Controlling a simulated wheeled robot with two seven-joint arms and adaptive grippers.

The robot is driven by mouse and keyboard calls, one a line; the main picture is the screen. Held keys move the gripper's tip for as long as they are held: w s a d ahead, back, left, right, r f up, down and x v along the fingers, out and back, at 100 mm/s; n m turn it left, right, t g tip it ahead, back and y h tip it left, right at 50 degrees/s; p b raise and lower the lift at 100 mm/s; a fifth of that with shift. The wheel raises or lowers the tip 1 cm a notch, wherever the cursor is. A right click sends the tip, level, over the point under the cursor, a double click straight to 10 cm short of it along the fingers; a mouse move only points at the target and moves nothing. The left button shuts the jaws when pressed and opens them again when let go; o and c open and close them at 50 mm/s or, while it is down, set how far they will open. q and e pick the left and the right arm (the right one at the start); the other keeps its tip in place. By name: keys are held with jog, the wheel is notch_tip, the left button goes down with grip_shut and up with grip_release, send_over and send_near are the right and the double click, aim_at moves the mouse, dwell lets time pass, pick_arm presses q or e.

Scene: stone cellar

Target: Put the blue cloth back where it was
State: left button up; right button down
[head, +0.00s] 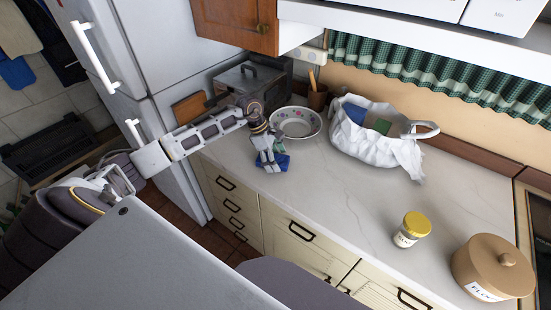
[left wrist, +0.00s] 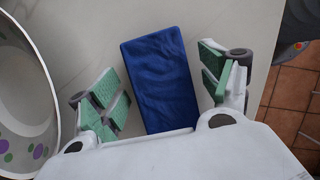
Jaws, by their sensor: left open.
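The blue cloth (head: 284,163) lies on the pale worktop near its front edge, mostly behind my left gripper in the head view. In the left wrist view the blue cloth (left wrist: 157,75) is a flat, folded rectangle, its near end hidden by the gripper body. My left gripper (head: 270,160) points down over it. Its green-padded fingers are open, one on each side of the cloth, with gaps between pads and cloth. My right gripper is not in view.
A patterned bowl (head: 308,129) stands just behind the gripper. A white bag (head: 370,150) with things in it stands right of the bowl. A yellow-lidded jar (head: 411,230) and a flour canister (head: 490,268) stand at the right. The worktop between is clear.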

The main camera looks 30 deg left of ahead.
pick_arm(q)
jog(key=shift+r, duration=0.1)
jog(key=shift+r, duration=0.2)
jog(key=b+v, duration=0.1)
jog(key=v, duration=1)
jog(key=shift+a+r, duration=0.2)
jog(key=shift+r, duration=0.1)
jog(key=shift+s+f, duration=0.1)
dwell(0.4)
